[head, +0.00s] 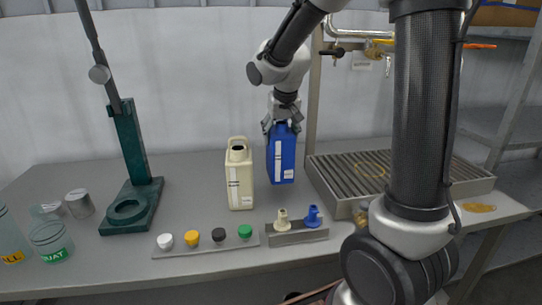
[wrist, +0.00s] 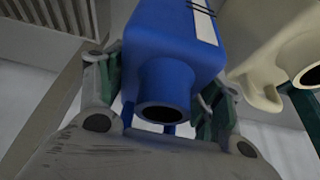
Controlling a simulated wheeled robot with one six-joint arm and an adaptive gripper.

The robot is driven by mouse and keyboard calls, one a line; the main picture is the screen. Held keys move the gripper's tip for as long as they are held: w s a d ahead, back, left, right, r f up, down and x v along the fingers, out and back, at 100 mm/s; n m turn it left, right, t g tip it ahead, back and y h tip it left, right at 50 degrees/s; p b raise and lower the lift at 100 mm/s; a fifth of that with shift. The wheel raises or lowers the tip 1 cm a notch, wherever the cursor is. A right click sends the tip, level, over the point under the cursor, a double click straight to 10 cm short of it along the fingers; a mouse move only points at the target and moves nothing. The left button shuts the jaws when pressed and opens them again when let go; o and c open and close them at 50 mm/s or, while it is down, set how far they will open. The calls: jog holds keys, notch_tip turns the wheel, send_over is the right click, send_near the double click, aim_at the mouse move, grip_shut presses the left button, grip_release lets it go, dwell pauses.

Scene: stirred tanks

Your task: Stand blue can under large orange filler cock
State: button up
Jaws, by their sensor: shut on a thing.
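The blue can (head: 281,160) stands upright, with a white label strip on its side. My gripper (head: 282,126) is above it and shut on its top part. In the wrist view the can (wrist: 178,40) fills the middle, its open neck between the gripper's fingers (wrist: 160,95). I cannot tell whether its base touches the bench. An orange handle (head: 480,46) shows at the upper right, beside my arm, which hides the cock it may belong to. A yellow handle (head: 383,41) and a black-handled cock (head: 333,52) are left of my arm.
A cream can (head: 239,178) stands close left of the blue can. A slatted drip tray (head: 325,190) lies to the right, with amber spills. In front are a rack of coloured caps (head: 205,245) and a grey holder with spouts (head: 297,236). A green capping press (head: 130,205) stands left.

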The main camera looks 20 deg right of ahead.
jog(key=shift+f, duration=2.3)
jog(key=o, duration=1.4)
jog(key=shift+f, duration=0.15)
